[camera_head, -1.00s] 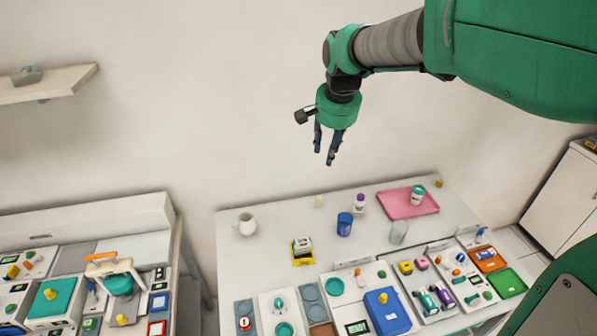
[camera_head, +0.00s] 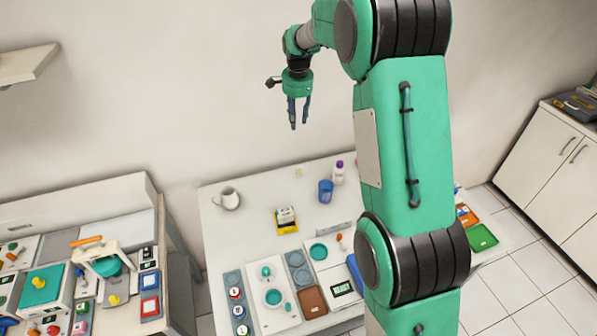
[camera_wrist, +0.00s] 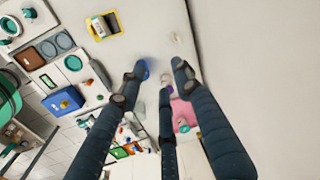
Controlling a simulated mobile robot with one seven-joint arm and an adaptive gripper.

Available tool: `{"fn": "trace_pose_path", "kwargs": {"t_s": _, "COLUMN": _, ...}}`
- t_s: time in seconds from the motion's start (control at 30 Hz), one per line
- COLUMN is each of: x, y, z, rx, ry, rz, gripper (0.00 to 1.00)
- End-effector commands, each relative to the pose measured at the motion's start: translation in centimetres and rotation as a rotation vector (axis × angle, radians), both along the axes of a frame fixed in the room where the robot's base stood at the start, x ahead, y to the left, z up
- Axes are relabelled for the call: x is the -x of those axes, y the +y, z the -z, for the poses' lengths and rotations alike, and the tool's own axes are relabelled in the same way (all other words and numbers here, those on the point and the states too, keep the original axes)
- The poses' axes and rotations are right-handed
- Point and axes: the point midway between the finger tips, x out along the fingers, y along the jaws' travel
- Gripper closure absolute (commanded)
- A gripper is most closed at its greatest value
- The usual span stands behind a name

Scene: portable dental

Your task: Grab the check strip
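I cannot pick out the check strip for certain in either view. A yellow tray (camera_head: 286,227) with a white-topped block (camera_head: 285,215) in it stands on the white table (camera_head: 250,230); the tray also shows at the top of the wrist view (camera_wrist: 118,33). My gripper (camera_head: 299,126) hangs in the air well above the table, fingers down, spread and empty. Its fingers (camera_wrist: 158,74) spread apart in the wrist view and hide part of the table. My arm hides the table's right part in the head view.
A white jug (camera_head: 229,198), a blue cup (camera_head: 326,192) and a purple-capped bottle (camera_head: 338,175) stand on the table. Near its front are a white tray with teal dishes (camera_head: 285,320) and a brown pad (camera_head: 312,302). A pink tray (camera_wrist: 186,115) shows in the wrist view. The wall is close behind.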

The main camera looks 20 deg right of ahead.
Motion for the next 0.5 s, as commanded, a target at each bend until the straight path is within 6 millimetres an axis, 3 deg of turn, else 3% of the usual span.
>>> {"fn": "trace_pose_path", "kwargs": {"t_s": 0.2, "x": -3.7, "y": -1.2, "z": 5.2, "rx": -0.014, "ry": 0.036, "rz": 0.109, "gripper": 0.67}}
{"fn": "trace_pose_path", "kwargs": {"t_s": 0.5, "x": -7.6, "y": -2.9, "z": 12.9, "rx": -0.029, "ry": 0.081, "rz": 0.258, "gripper": 0.67}}
